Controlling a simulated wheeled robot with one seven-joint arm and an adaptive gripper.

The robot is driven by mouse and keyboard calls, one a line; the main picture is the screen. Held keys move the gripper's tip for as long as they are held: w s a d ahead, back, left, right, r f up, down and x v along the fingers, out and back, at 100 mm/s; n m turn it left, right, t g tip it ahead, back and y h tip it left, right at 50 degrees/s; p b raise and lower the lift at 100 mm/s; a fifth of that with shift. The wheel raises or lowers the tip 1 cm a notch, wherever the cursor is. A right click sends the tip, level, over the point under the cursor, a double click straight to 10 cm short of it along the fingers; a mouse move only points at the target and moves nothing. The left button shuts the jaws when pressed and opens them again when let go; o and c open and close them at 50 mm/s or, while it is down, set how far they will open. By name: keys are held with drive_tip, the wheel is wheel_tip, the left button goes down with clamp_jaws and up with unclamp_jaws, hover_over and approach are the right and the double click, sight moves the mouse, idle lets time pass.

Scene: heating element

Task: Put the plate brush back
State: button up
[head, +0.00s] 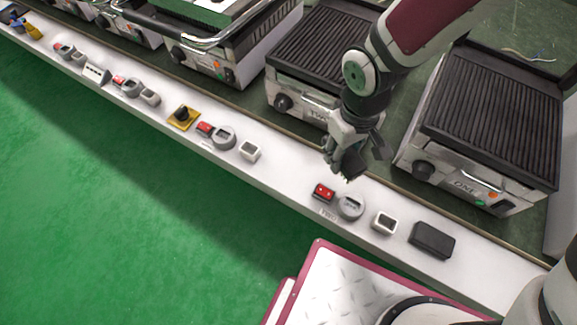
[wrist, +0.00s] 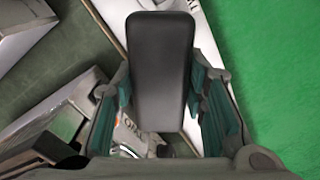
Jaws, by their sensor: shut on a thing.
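My gripper (head: 345,160) hangs above the white ledge, left of the grill marked ONE. In the wrist view, its two green-padded fingers (wrist: 160,108) stand on either side of a dark, rounded rectangular block (wrist: 162,65), and it is shut on this block. I take the block to be the plate brush; no bristles show. In the head view, only a small dark part shows at the fingertips, mostly hidden by the gripper. A separate black block (head: 432,240) lies on the ledge at the right.
The white ledge (head: 285,172) carries red switches (head: 323,192), round grey dials (head: 350,207), square white units (head: 384,222) and a yellow-based knob (head: 183,117). Ridged grills (head: 492,115) stand behind it. The green floor (head: 110,200) in front is clear.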

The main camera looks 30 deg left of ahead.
drive_tip(key=s+a+f+n+b, duration=0.3)
drive_tip(key=s+f+n+b, duration=0.3)
drive_tip(key=s+f+b, duration=0.4)
drive_tip(key=p, duration=0.1)
hover_over(285, 165)
drive_tip(key=shift+f, duration=0.25)
drive_tip(key=shift+f+b, duration=0.6)
drive_tip(key=shift+f, duration=1.15)
drive_tip(key=shift+f, duration=0.2)
drive_tip(key=o, duration=1)
drive_tip(key=shift+o, duration=0.5)
drive_tip(key=shift+r, duration=0.1)
